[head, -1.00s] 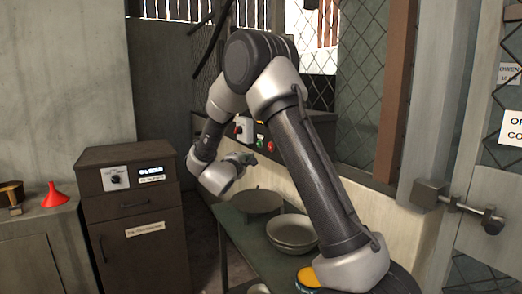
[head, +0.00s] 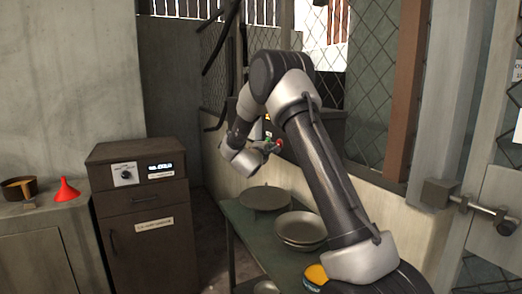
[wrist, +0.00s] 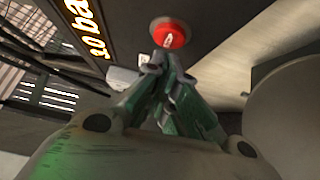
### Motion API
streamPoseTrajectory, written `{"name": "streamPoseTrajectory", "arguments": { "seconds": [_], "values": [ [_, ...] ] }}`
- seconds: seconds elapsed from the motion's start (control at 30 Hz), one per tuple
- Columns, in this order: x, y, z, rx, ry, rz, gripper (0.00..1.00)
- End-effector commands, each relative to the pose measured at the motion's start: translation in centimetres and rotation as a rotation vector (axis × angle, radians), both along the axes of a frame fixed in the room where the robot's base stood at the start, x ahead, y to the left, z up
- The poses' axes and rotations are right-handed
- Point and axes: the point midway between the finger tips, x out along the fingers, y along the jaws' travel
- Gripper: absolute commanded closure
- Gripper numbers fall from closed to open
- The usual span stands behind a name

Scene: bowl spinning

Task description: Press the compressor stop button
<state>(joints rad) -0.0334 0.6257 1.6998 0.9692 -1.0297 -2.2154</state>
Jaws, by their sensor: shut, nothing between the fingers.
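A round red button (wrist: 170,33) with a pale mark is on a dark panel (wrist: 122,22) in the wrist view. It also shows as a small red spot (head: 281,142) in the head view. My gripper (wrist: 160,62) is shut and empty. Its fingertips are just below the red button in the wrist view, overlapping or very near its lower edge; I cannot tell whether they touch. In the head view my gripper (head: 270,148) is beside the button, and my arm hides much of the panel.
A lit orange readout (wrist: 83,22) is left of the button. Below my arm, a green table (head: 250,228) holds a flat round dish (head: 264,198) and stacked bowls (head: 300,232). A dark cabinet (head: 145,215) and a red funnel (head: 66,190) stand left.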

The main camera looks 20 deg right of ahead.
Motion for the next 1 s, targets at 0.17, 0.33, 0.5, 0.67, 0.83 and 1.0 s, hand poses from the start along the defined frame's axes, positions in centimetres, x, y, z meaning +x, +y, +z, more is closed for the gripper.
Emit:
{"name": "streamPoseTrajectory", "arguments": {
  "seconds": [0.17, 0.33, 0.5, 0.67, 0.83, 1.0],
  "values": [
    [0.0, -1.4, 0.0, 0.0, 0.0, 0.0, 1.0],
    [0.0, -1.6, 0.0, 0.0, 0.0, 0.001, 1.0],
    [0.0, -1.6, 0.0, 0.001, -0.001, 0.001, 1.0],
    [0.0, -2.7, 0.0, 0.001, 0.0, -0.003, 1.0],
    [0.1, -3.7, 0.0, 0.0, 0.0, -0.002, 1.0],
    [0.0, -3.9, 0.1, -0.001, -0.002, -0.006, 1.0]
  ]
}}
